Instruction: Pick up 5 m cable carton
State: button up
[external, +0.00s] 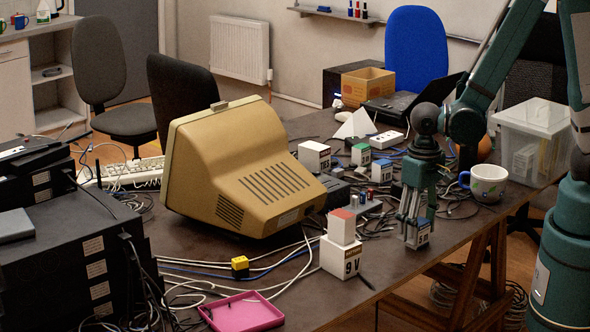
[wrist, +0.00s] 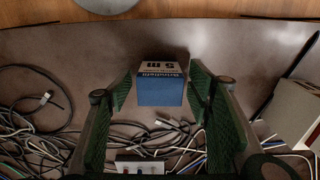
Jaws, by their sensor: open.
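The 5 m cable carton (wrist: 160,86) is a small box with a blue top and a pale side that reads "5 M" upside down in the wrist view. My gripper (wrist: 160,98) is open, with one green-padded finger on each side of the carton and a visible gap at both sides. In the external view my gripper (external: 415,222) points down at the table's front right edge. The carton (external: 420,236) shows below and between its fingers, partly hidden by them.
A 9 V box (external: 340,258) with a red-topped box (external: 342,227) on it stands to the left. A patterned mug (external: 488,184) is at the right. Other small cartons, loose cables and a large beige monitor (external: 235,165) fill the table behind. A pink tray (external: 245,312) lies in front.

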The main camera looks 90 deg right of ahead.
aim_at(419, 221)
dwell(0.3)
jog(key=c, duration=1.1)
jog(key=shift+o, duration=0.2)
jog(key=shift+r, duration=0.15)
jog(key=shift+r+p, duration=1.5)
jog(key=shift+r, duration=3.4)
